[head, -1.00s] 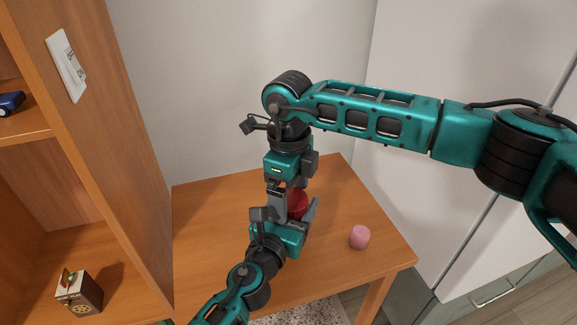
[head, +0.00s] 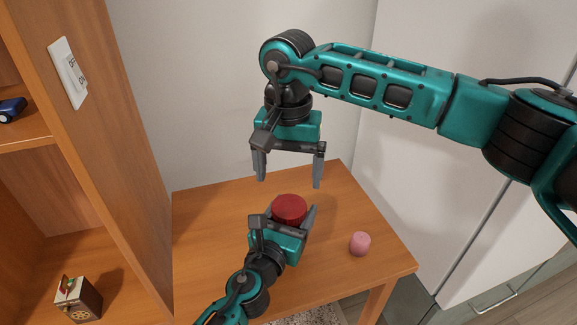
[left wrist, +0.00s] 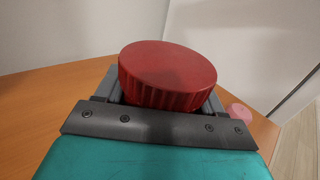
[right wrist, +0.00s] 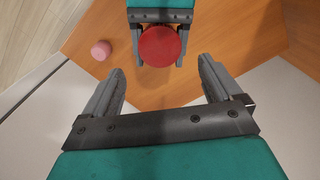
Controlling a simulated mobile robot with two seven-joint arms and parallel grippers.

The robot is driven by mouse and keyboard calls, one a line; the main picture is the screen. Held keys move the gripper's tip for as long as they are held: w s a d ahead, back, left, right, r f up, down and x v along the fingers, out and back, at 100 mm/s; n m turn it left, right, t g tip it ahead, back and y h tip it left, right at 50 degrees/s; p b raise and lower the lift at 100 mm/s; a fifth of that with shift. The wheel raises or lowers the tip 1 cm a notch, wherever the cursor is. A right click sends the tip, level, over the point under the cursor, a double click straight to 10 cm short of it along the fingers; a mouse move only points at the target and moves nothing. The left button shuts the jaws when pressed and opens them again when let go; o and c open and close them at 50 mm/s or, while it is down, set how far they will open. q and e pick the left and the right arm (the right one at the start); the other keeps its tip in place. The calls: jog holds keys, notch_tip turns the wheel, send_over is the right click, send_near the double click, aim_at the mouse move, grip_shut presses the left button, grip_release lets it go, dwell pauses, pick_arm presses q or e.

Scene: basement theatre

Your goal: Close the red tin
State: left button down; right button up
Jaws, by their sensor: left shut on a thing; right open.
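My left gripper (head: 291,214) is shut around the tin's sides; the tin also shows in the left wrist view (left wrist: 168,72) just past the jaws. The tin's lower part is hidden by the gripper. My right gripper (head: 288,178) is open and empty above and behind the tin. In the right wrist view (right wrist: 160,84) its fingers are spread, with the tin (right wrist: 160,46) beyond them.
A small pink cylinder (head: 360,244) stands on the wooden table (head: 210,225) to the right of the tin. A wooden shelf (head: 110,130) at the left holds a small box (head: 78,299) and a blue toy car (head: 11,110). The table's left part is clear.

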aim_at(288, 206)
jog(key=shift+r+n, duration=0.2)
jog(key=shift+n, duration=0.5)
jog(key=shift+f, duration=4.05)
jog(key=shift+c, duration=0.3)
jog(key=c, duration=1)
jog(key=m, duration=0.7)
jog(key=shift+a, duration=0.1)
jog(key=shift+c, duration=0.2)
